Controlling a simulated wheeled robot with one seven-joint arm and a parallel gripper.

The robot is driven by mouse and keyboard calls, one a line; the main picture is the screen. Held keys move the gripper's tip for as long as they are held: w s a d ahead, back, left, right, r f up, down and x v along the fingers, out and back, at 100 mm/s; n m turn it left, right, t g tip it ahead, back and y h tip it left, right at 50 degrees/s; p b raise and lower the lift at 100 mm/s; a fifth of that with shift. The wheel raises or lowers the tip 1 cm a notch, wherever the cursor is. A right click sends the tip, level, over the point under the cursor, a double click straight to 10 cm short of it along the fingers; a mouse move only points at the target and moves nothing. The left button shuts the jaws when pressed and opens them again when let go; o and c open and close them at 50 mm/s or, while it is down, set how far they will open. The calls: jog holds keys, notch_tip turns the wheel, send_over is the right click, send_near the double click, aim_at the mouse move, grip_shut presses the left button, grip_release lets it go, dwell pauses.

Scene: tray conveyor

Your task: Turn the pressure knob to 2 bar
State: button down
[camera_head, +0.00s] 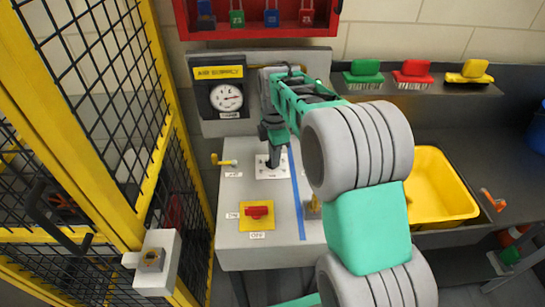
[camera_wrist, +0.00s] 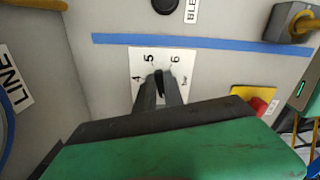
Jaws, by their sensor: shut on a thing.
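The pressure knob (camera_wrist: 159,80) is small and dark, at the centre of a white scale plate (camera_wrist: 138,60) in the wrist view. My gripper (camera_wrist: 160,92) is shut on the knob, one finger on each side. In the head view my gripper (camera_head: 271,163) points down onto the scale plate (camera_head: 264,174), and the knob is hidden there. A round pressure gauge (camera_head: 226,97) hangs under the "AIR SUPPLY" label; its needle points right, its value too small to read.
A red rotary switch (camera_head: 257,212) on a yellow plate and a yellow lever valve (camera_head: 225,162) are near the plate. A blue stripe (camera_head: 297,195) runs beside it. A yellow mesh fence (camera_head: 150,90) stands left, a yellow bin (camera_head: 440,188) right.

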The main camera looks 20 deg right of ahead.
jog(key=shift+w+r+n, duration=0.15)
jog(key=shift+n, duration=0.55)
jog(key=shift+w+r+n, duration=0.1)
jog(key=shift+w+n, duration=0.05)
jog(key=shift+n, duration=0.55)
jog(key=c, duration=1.6)
grip_release()
jog(key=shift+c, duration=0.2)
jog(key=shift+o, duration=1)
jog(key=shift+s+f, duration=0.1)
jog(key=shift+f, duration=0.05)
notch_tip(320, 180, up, 7)
jog(key=shift+r+b, duration=0.2)
jog(key=shift+b, duration=0.4)
jog(key=shift+r, duration=0.25)
